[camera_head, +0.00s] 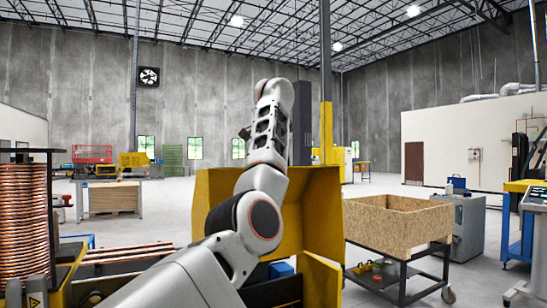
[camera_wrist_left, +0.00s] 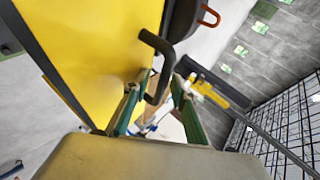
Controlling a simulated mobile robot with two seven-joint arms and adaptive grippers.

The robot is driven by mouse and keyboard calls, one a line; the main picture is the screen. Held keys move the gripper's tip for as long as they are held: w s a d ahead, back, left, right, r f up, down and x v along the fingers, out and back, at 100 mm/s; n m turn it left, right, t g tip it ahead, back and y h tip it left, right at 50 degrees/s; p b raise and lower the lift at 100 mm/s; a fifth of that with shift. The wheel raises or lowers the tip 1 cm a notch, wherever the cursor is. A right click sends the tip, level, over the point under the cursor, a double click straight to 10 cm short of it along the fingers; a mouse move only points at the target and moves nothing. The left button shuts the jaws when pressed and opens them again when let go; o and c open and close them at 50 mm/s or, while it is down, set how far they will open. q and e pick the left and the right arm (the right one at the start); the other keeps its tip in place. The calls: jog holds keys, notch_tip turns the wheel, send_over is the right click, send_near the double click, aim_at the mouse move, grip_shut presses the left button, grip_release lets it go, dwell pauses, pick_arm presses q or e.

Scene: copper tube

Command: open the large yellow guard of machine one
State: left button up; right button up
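The large yellow guard (camera_head: 318,205) stands in the middle of the head view, partly hidden behind my left arm. In the left wrist view its yellow panel (camera_wrist_left: 95,50) fills the upper left. A black bent handle (camera_wrist_left: 165,50) sticks out from the panel there. My left gripper (camera_wrist_left: 163,80) has its two green-edged fingers apart, with the handle's end between or just in front of the tips. I see a gap beside the handle, and contact is not clear. In the head view the left fingers are hidden. My right gripper is in neither view.
A wooden crate (camera_head: 398,215) sits on a dark cart right of the guard. A copper coil (camera_head: 24,222) stands at the left edge, with copper tubes (camera_head: 125,252) lying beside it. A grey cabinet (camera_head: 469,228) stands behind the crate. Open floor lies beyond.

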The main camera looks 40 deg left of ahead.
pick_arm(q)
jog(key=v, duration=1.1)
jog(key=shift+s+d+r, duration=0.2)
jog(key=shift+s+r, duration=0.05)
jog(key=shift+f, duration=0.1)
